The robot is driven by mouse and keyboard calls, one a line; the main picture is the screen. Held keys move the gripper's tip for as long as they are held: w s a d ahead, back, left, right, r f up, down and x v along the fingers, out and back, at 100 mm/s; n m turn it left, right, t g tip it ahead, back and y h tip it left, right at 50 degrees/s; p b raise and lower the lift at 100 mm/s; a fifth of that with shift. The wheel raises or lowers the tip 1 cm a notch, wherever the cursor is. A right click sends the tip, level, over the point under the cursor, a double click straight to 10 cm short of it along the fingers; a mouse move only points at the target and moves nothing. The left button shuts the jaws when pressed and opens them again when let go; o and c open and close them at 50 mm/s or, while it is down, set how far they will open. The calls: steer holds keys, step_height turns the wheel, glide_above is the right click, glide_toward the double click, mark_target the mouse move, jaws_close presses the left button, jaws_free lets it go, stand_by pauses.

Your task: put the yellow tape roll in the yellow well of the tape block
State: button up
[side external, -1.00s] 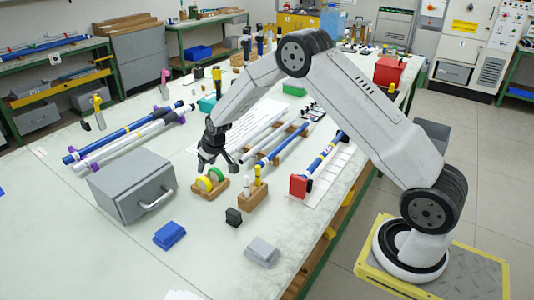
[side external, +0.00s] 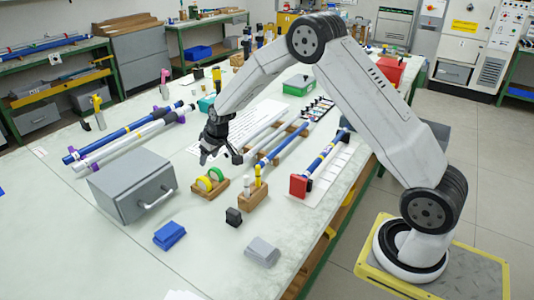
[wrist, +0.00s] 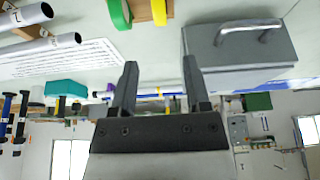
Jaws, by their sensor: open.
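The yellow tape roll (side external: 203,184) stands on edge in the wooden tape block (side external: 211,196), at the block's left end, beside the green roll (side external: 217,174). It looks seated, but its lower part is hidden in the block. In the wrist view the yellow roll (wrist: 159,11), the block (wrist: 141,11) and the green roll (wrist: 119,12) are cut off by the top edge. My gripper (side external: 220,160) is open and empty, above and behind the block, apart from both rolls. Its two spread fingers also show in the wrist view (wrist: 160,65).
A grey box with a handle (side external: 132,185) stands left of the block. A wooden holder with upright pieces (side external: 252,195) stands close on the right. A black block (side external: 233,217), blue cloth (side external: 169,235) and grey cloth (side external: 262,251) lie in front. Rods (side external: 283,144) lie behind right.

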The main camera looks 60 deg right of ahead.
steer(key=shift+s+r, duration=0.1)
steer(key=s+a+r, duration=0.2)
steer(key=s, duration=0.7)
steer(key=s+a+r+g, duration=0.1)
steer(key=s+a, duration=0.1)
steer(key=s, duration=0.8)
steer(key=s+a+r+g, duration=0.1)
steer(key=s+a+r, duration=0.1)
steer(key=s, duration=0.7)
steer(key=shift+s+a+r, duration=0.3)
steer(key=shift+s+a, duration=0.1)
steer(key=shift+a, duration=0.1)
